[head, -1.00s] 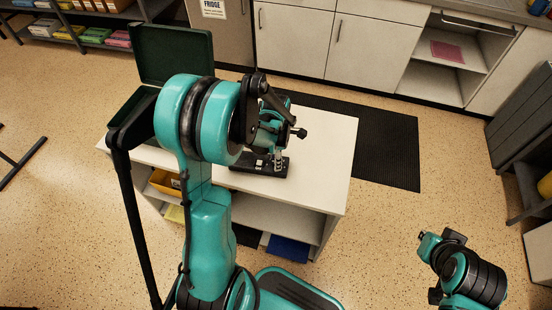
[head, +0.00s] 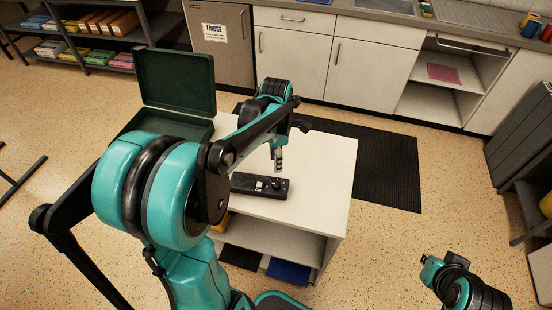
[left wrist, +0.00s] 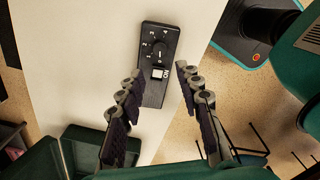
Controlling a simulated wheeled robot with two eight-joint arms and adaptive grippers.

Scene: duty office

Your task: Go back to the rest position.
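My left gripper (head: 278,163) hangs over the white cabinet top, its fingers pointing down just behind a black device. In the left wrist view its two fingers (left wrist: 158,76) are spread apart with nothing held between them. The black device (head: 260,187) lies flat on the white top; the left wrist view shows its dial and a small white part (left wrist: 158,48). The fingers appear apart from it. My right arm is folded at the lower right of the head view; its fingers cannot be made out.
An open dark green case (head: 178,85) stands on the left of the white cabinet (head: 325,180). A black mat (head: 385,165) lies behind and right of it. Counter cupboards (head: 365,62) line the back.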

